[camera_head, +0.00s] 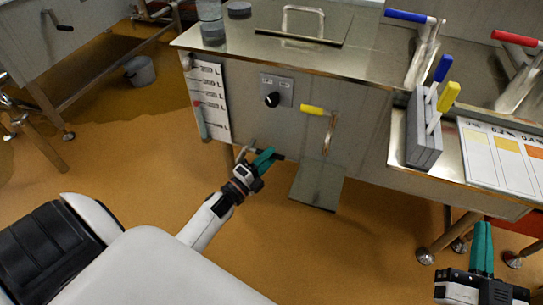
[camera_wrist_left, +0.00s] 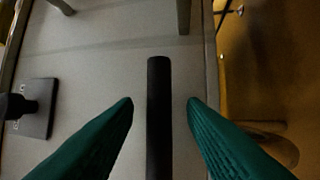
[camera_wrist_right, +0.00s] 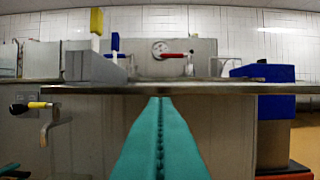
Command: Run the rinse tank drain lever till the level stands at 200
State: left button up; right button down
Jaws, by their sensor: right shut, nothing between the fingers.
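The rinse tank (camera_head: 350,110) is a steel box with a white level scale (camera_head: 210,95) on its front left. The scale's numbers are too small to read surely; a thin tube with a reddish mark (camera_head: 200,122) runs along its left edge. A dark lever bar (camera_wrist_left: 159,115) lies between the spread teal fingers of my left gripper (camera_wrist_left: 160,108), with a gap on each side. In the head view my left gripper (camera_head: 262,160) is low at the tank's front. My right gripper (camera_head: 482,248) is shut and empty at the lower right; its fingers also show in the right wrist view (camera_wrist_right: 160,130).
A black knob (camera_head: 272,99) and a yellow-handled crank (camera_head: 315,109) are on the tank front. A grey block with coloured handles (camera_head: 424,130) and a colour chart (camera_head: 500,155) are at the right. A bucket (camera_head: 140,70) stands on the floor.

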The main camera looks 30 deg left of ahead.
pick_arm(q)
jog(key=shift+x, duration=0.9)
pick_arm(e)
jog(key=shift+s+r+t, duration=0.15)
jog(key=shift+r+t, duration=0.35)
jog(key=shift+r, duration=0.05)
pick_arm(q)
jog(key=shift+c, duration=0.4)
grip_shut()
